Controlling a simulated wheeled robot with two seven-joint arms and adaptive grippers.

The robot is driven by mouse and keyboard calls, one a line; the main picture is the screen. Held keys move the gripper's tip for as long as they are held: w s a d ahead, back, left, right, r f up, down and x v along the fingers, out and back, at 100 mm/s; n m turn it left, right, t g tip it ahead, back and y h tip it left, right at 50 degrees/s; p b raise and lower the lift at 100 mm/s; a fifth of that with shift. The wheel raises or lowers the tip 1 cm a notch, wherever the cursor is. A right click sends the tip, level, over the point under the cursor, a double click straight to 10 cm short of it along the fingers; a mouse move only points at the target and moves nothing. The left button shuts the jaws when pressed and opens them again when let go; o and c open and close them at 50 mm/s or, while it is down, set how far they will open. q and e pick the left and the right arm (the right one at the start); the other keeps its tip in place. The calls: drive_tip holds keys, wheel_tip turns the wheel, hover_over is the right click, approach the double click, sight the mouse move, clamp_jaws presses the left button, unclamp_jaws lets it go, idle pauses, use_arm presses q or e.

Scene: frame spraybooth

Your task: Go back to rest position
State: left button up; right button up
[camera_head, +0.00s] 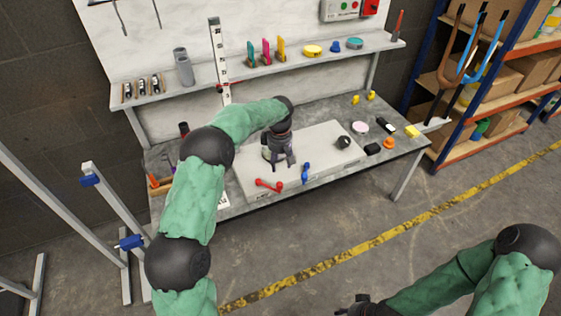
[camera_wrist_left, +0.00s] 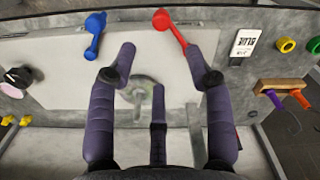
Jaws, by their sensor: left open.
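My left gripper (camera_head: 280,161) points down over the pale board on the bench. Its dark fingers are spread and hold nothing in the left wrist view (camera_wrist_left: 160,62). A round grey-green piece (camera_wrist_left: 146,88) shows beyond and between the fingers there. I cannot tell its gap from the gripper. A red-handled piece (camera_head: 268,185) and a blue-handled piece (camera_head: 305,173) lie at the board's front edge, close to the gripper. My right gripper (camera_head: 364,306) shows only partly at the bottom edge of the head view, away from the bench; its fingers are unclear.
The pale board (camera_head: 320,150) lies on the grey bench (camera_head: 408,150). Small items, including an orange one (camera_head: 389,143), sit at its right. A shelf (camera_head: 300,64) stands above. Metal frame posts (camera_head: 110,215) are at left, a loaded rack (camera_head: 470,140) at right. Front floor is clear.

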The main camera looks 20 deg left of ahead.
use_arm(q)
drive_tip(key=s+d+f+m+h+p, duration=0.1)
drive_tip(key=s+d+f+m+h, duration=0.15)
drive_tip(key=s+d+f, duration=0.5)
drive_tip(key=s+d+f+m+h, duration=0.1)
drive_tip(key=s+d+f+m, duration=0.35)
drive_tip(key=f, duration=0.55)
drive_tip(key=s+d+f+m, duration=0.2)
drive_tip(key=s, duration=0.9)
drive_tip(key=s+d+f+m+p, duration=0.1)
drive_tip(key=s+d+f+m, duration=0.1)
drive_tip(key=s, duration=1)
drive_tip(key=shift+d+m, duration=0.4)
drive_tip(key=shift+d, duration=0.2)
